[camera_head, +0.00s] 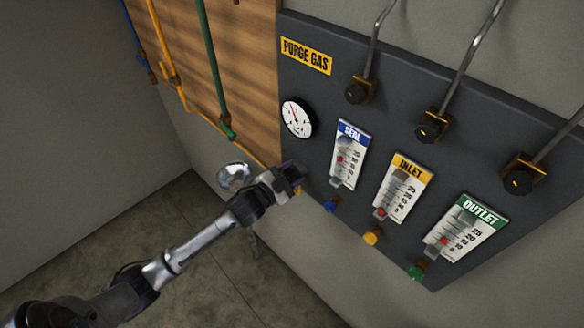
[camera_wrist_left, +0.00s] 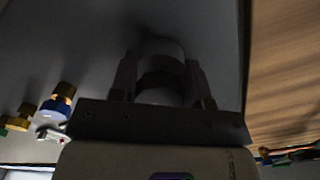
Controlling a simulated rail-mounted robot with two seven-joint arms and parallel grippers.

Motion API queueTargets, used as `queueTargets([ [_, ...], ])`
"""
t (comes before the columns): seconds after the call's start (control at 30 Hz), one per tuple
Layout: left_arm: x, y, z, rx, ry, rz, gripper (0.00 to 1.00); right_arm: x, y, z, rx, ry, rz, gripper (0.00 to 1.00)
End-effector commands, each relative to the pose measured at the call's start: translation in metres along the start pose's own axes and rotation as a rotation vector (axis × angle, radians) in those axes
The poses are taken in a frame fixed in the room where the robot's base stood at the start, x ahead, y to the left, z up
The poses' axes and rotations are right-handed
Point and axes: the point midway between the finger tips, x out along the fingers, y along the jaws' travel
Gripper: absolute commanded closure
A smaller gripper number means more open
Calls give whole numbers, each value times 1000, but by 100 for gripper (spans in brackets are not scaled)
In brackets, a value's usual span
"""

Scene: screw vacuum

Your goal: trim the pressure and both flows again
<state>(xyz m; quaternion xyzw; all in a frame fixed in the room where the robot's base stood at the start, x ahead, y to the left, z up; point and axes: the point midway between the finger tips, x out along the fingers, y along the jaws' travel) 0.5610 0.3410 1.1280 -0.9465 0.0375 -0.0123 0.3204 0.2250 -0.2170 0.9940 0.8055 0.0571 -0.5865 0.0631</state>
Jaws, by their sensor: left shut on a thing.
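My left gripper (camera_head: 292,178) is at the panel's lower left edge, below the round white pressure gauge (camera_head: 297,117). In the left wrist view its fingers (camera_wrist_left: 161,85) are shut on a dark, round knob (camera_wrist_left: 162,72), which the gripper hides in the head view. The SEAL (camera_head: 348,155), INLET (camera_head: 403,187) and OUTLET (camera_head: 465,228) flow meters each show a red float; SEAL's sits around mid-scale, INLET's and OUTLET's lower. Below them are a blue knob (camera_head: 330,205), a yellow knob (camera_head: 371,237) and a green knob (camera_head: 417,272). Exact readings are too small to tell.
The dark panel (camera_head: 325,88) carries a yellow PURGE GAS label (camera_head: 306,56) and black valves with metal pipes (camera_head: 470,55) above the meters. A wooden board (camera_head: 245,60) with coloured hoses is at the left. The floor below is clear.

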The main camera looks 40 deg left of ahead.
Motion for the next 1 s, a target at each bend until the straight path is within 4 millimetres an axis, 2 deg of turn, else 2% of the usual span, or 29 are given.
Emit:
queueTargets([
  [0.2,0,-2,-2,169,1,0,80,-12,2,-4,-4,0,4,57],
  [0.5,0,-1,-1,320,1,0,80,-18,2,-6,-3,0,2,57],
  [1.0,0,-1,-1,385,2,0,80,-20,-1,-7,6,1,-5,57],
])
